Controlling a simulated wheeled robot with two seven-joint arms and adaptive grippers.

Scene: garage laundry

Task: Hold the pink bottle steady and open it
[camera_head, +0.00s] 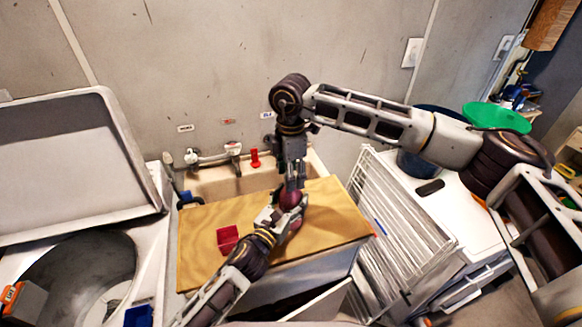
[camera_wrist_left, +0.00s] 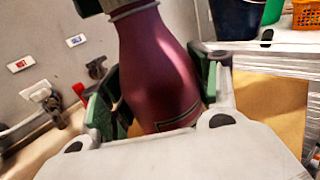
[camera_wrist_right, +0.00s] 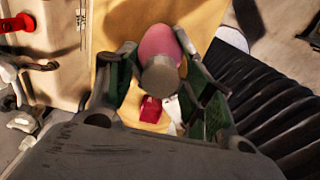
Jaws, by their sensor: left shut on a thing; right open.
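The pink bottle (camera_head: 291,197) stands over the wooden board, between my two grippers. My left gripper (camera_head: 284,214) is shut on its body. In the left wrist view the bottle (camera_wrist_left: 160,75) fills the space between the green finger pads, and its top is cut off by the frame edge. My right gripper (camera_head: 292,180) comes down from above at the bottle's top. In the right wrist view the round grey-brown cap (camera_wrist_right: 160,76) lies between the open fingers. I cannot tell whether either finger touches it.
A red block (camera_head: 228,240) lies on the wooden board (camera_head: 330,220), left of the bottle. Behind are a sink and taps (camera_head: 232,150). A white wire rack (camera_head: 400,225) stands at the right, and an open-lidded washer (camera_head: 80,265) at the left.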

